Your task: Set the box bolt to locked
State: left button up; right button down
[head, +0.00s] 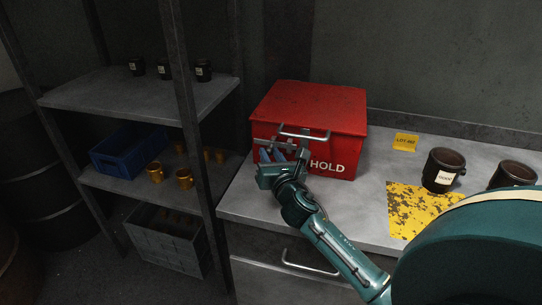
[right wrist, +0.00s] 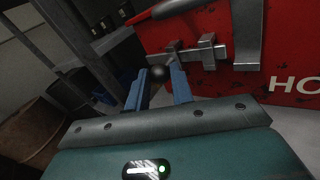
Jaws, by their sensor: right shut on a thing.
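The red box (head: 310,106), marked HOLD, stands on the grey counter with its lid down. In the right wrist view its red front (right wrist: 285,45) fills the upper right. A grey metal bolt (right wrist: 200,52) lies across that front, with a dark round knob (right wrist: 161,73) at its left end. My right gripper (head: 268,153) is at the left part of the box front. In the right wrist view its blue fingers (right wrist: 160,84) are shut on the bolt's knob, one on each side. The fingers partly hide the knob. My left gripper is not in view.
A metal handle (head: 306,134) sticks out from the box front above my gripper. Black labelled pots (head: 442,170) stand on the counter (head: 372,188) at the right, by a worn yellow patch (head: 415,208). A shelf rack (head: 130,98) with a blue bin (head: 128,150) stands at the left.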

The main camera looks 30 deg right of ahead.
jog(key=shift+s+d+p, duration=0.55)
jog(key=shift+s+d, duration=0.5)
jog(key=shift+s, duration=0.2)
jog(key=shift+s+d, duration=0.15)
jog(key=shift+d, duration=0.05)
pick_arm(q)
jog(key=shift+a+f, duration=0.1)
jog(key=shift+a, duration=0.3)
pick_arm(e)
jog(key=shift+f, duration=0.1)
jog(key=c, duration=1.2)
grip_release()
jog(key=shift+s+d, duration=0.1)
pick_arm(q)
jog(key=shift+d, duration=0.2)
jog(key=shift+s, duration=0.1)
